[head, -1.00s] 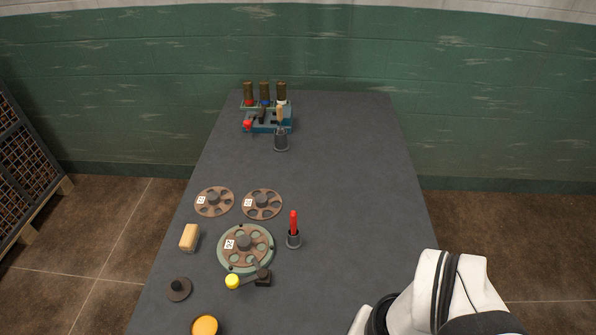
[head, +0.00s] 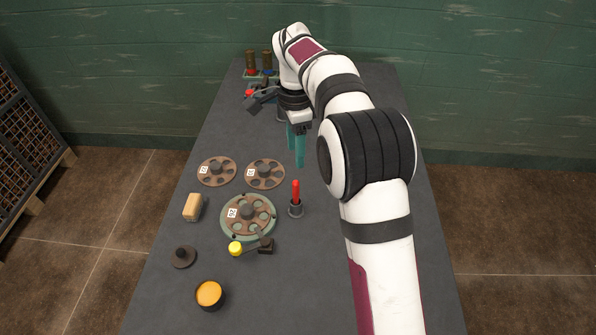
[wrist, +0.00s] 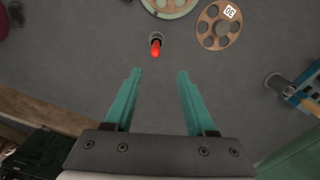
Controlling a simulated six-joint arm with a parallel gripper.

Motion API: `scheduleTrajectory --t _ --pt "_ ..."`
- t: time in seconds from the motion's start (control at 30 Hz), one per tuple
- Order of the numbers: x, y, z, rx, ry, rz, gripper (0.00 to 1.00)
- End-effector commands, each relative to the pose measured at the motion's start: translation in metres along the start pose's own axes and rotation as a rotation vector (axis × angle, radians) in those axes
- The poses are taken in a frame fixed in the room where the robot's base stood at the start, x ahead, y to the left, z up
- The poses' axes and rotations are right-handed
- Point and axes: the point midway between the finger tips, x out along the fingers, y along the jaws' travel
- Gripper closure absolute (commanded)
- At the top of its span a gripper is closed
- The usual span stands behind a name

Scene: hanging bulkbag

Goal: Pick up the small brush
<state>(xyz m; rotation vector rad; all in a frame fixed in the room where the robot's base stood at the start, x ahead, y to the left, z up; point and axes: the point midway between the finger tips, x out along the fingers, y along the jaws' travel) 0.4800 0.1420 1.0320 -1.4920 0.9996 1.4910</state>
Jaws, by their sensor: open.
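My gripper (head: 298,156) is open, with teal fingers pointing down above the table. It also shows in the wrist view (wrist: 160,73), with nothing between the fingers. A red-handled tool (head: 295,190) stands upright in a small dark cup (head: 295,209) on the near side of my gripper. Its red end (wrist: 155,50) shows ahead of the fingertips in the wrist view, apart from them. Another dark cup (wrist: 275,82) is at the right of the wrist view; a pale piece (wrist: 307,73) shows beside it. My arm mostly hides this cup in the head view. No bristles are clearly visible.
Two brown discs (head: 216,171) (head: 265,173) and a disc on a green base (head: 248,216) lie left of the red tool. A tan block (head: 193,207), dark knob (head: 184,256) and orange-topped tin (head: 209,294) are farther left and nearer. A rack (head: 258,74) stands behind.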

Motion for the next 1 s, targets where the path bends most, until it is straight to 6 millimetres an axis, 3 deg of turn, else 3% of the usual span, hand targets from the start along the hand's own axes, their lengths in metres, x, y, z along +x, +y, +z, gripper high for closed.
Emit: scheduleTrajectory --t 0.2,0.6,0.87,0.9,1.0 --pt "0.062 0.002 0.000 -0.001 -0.002 0.004 0.44" --pt "0.129 0.010 0.004 -0.001 -0.001 0.002 0.44" --pt "0.138 0.009 0.004 -0.001 0.000 -0.002 0.44" --pt "0.138 0.009 0.004 -0.001 0.000 -0.002 0.46" --pt "0.138 0.009 0.004 -0.001 0.000 -0.002 0.64"
